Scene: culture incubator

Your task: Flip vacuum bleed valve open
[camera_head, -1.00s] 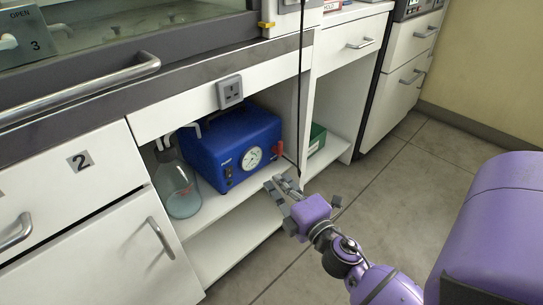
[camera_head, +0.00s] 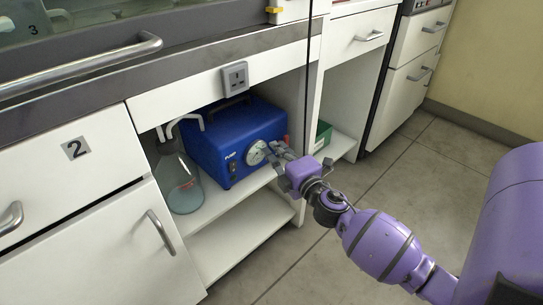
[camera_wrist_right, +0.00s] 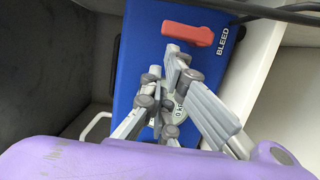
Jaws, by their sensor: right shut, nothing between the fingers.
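The blue pump (camera_head: 222,148) stands on the upper shelf of the open cabinet bay. Its red bleed lever (camera_wrist_right: 188,32) lies across the pump's face beside the word BLEED in the right wrist view. In the head view only a sliver of the lever (camera_head: 286,140) shows behind my gripper. My right gripper (camera_head: 273,150) is in front of the pump's right side, shut and empty. In the right wrist view its fingertips (camera_wrist_right: 174,58) are close to the lever, below it in the picture; contact cannot be told. My left gripper is not in view.
The gauge (camera_head: 255,153) is beside my right fingers, partly covered. A glass flask (camera_head: 184,187) with tubing stands left of the pump. A black cable (camera_head: 308,85) hangs in front of the bay. A green box (camera_head: 323,132) is in the bay to the right. The floor in front is clear.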

